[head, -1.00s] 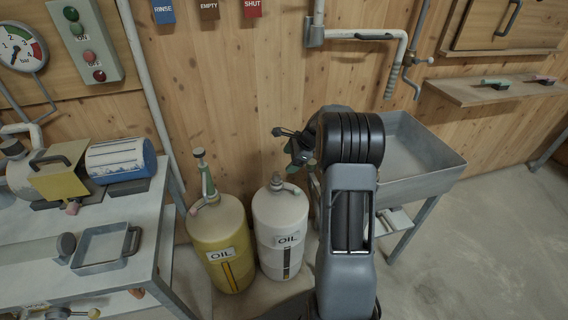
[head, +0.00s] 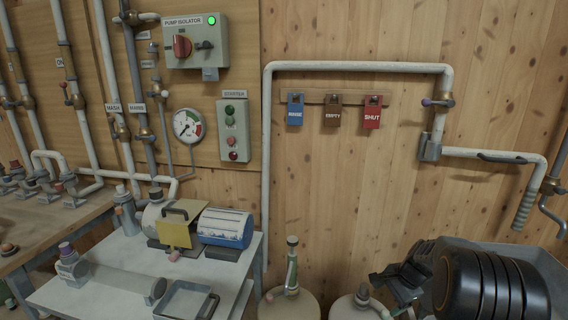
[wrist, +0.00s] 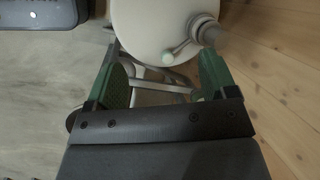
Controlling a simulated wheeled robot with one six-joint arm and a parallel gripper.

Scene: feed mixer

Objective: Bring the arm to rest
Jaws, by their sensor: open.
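My gripper (head: 402,290) shows at the lower right of the head view, beside my dark arm joint. In the wrist view my gripper (wrist: 164,82) is open, its two green-padded fingers apart with nothing held between them. The white oil container (wrist: 165,25) lies beyond the fingertips in that view, its cap and pale knob near the right finger. I cannot tell whether a finger touches it. In the head view the tops of the white container (head: 358,303) and the other oil container (head: 290,303) show at the bottom edge, left of my gripper.
A bench (head: 112,292) at left carries a blue-and-white motor (head: 225,227) and a tray (head: 187,301). On the wall are a pump isolator (head: 195,42), a starter box (head: 233,130), a gauge (head: 187,125), three tags (head: 333,116) and white pipes (head: 360,67). A basin edge (head: 520,250) shows behind my arm.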

